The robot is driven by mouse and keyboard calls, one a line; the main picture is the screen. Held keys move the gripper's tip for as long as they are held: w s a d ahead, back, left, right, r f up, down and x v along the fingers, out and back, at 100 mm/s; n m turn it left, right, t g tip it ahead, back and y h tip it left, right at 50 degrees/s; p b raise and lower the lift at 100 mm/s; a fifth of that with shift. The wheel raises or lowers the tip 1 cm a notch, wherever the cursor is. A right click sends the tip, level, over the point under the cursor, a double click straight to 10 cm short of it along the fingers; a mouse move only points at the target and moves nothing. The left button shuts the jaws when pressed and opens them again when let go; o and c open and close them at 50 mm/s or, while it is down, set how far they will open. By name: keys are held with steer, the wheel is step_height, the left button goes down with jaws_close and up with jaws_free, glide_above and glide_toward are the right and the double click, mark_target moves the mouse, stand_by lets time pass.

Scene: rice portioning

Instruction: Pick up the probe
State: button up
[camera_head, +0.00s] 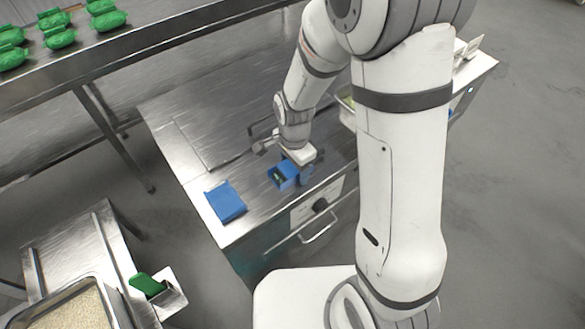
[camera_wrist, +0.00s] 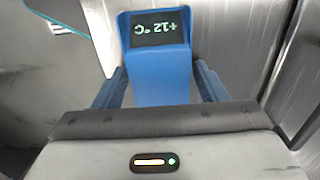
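The probe, a blue device with a dark display reading +12 °C, stands between my fingers in the wrist view (camera_wrist: 160,75). It appears upside down there. In the head view the probe (camera_head: 283,176) is a small blue box near the front of the steel worktop. My gripper (camera_head: 303,168) is low over the worktop, right beside it. In the wrist view, the blue fingers of my gripper (camera_wrist: 161,88) flank the probe closely on both sides. Their tips are partly hidden, and I cannot tell whether they press on it.
A blue flat item (camera_head: 226,202) lies on the steel worktop (camera_head: 190,125), left of the probe. A metal pan (camera_head: 347,98) is behind my arm. Green packs (camera_head: 60,38) stand on a shelf at upper left. A rice tray (camera_head: 75,310) is at lower left.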

steer(key=c, duration=0.8)
step_height(320, 180, up, 16)
steer(key=p, duration=0.3)
steer(key=shift+p, duration=0.3)
